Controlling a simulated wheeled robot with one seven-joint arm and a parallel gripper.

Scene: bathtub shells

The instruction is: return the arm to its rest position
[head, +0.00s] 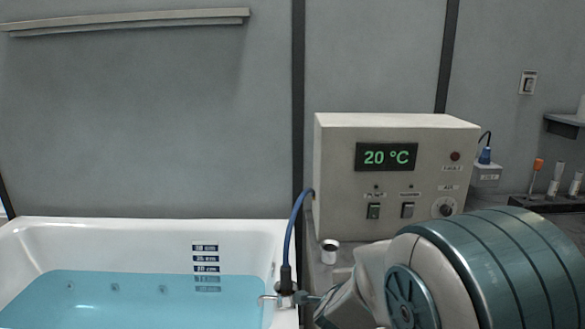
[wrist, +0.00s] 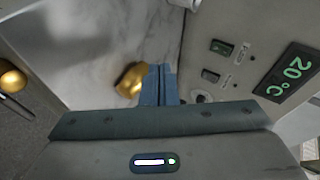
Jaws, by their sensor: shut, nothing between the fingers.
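My gripper (wrist: 160,72) shows in the wrist view with its two blue-grey fingers shut together and nothing between them. The fingers point over a pale marbled surface (wrist: 95,45), beside the control box (wrist: 245,55), which lies to their right. A gold rounded thing (wrist: 130,80) shows just behind the fingers; I cannot tell whether they touch it. In the head view my arm (head: 480,265) fills the lower right, in front of the counter and the lower part of the control box (head: 335,165). The gripper's fingers cannot be made out clearly there.
A white bathtub (head: 245,235) with blue water (head: 120,300) stands at left. A blue hose (head: 291,235) runs from its rim toward the box, whose display (head: 386,157) reads 20 °C. A small white cup (head: 329,256) stands by the box. A tool rack (head: 550,204) is at right.

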